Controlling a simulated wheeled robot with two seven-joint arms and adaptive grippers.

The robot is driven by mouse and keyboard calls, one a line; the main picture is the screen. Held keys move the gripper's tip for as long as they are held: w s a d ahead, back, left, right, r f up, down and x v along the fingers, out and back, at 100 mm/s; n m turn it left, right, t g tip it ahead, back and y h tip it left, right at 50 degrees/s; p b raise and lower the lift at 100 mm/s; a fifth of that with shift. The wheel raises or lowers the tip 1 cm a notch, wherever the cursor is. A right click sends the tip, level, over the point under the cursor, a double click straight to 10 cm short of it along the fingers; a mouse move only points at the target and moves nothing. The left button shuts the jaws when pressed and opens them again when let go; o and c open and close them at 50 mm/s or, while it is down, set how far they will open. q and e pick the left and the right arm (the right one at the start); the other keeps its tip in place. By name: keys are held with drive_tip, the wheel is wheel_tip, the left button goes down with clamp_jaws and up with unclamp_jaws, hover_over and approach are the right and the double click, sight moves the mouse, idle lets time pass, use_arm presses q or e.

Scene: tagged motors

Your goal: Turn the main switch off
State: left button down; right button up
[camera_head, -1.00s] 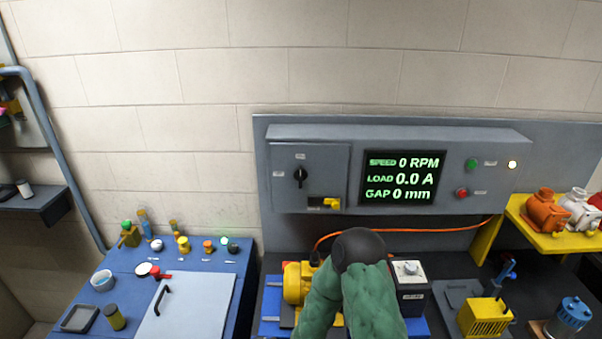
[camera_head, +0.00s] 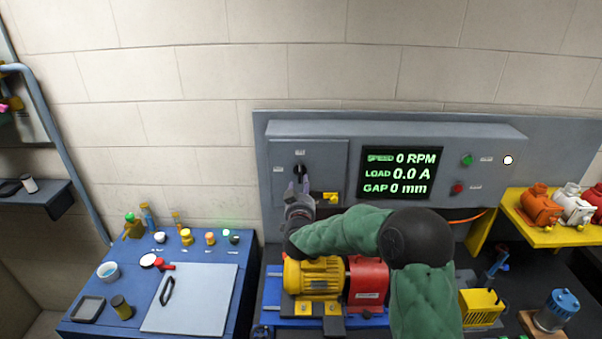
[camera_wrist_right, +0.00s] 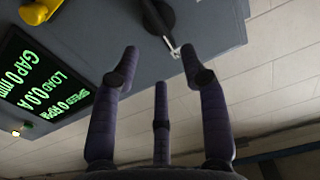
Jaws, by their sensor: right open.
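The main switch (camera_head: 299,170) is a black rotary knob on the left grey box of the wall panel (camera_head: 280,152). In the right wrist view, the black switch (camera_wrist_right: 156,17) is at the top, with a small pale metal piece below it. My right gripper (camera_head: 299,187) is just below and in front of the switch. Its purple fingers are spread, with nothing between them in the wrist view (camera_wrist_right: 160,62). The fingertips lie near the switch; I cannot tell whether they touch it. The left gripper is out of view.
A yellow part (camera_head: 331,198) sits right of the switch, near my fingers. The display (camera_head: 400,174) reads 0 RPM, 0.0 A, 0 mm. Below my forearm are a yellow motor (camera_head: 313,277) and a red unit (camera_head: 367,280). A blue bench (camera_head: 215,305) stands left.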

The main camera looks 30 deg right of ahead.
sight(300, 172)
drive_tip(key=p+x, duration=0.1)
drive_tip(key=x, duration=0.7)
drive_tip(key=shift+w+p, duration=0.15)
drive_tip(key=shift+p, duration=0.15)
drive_tip(key=shift+f, duration=0.1)
clamp_jaws()
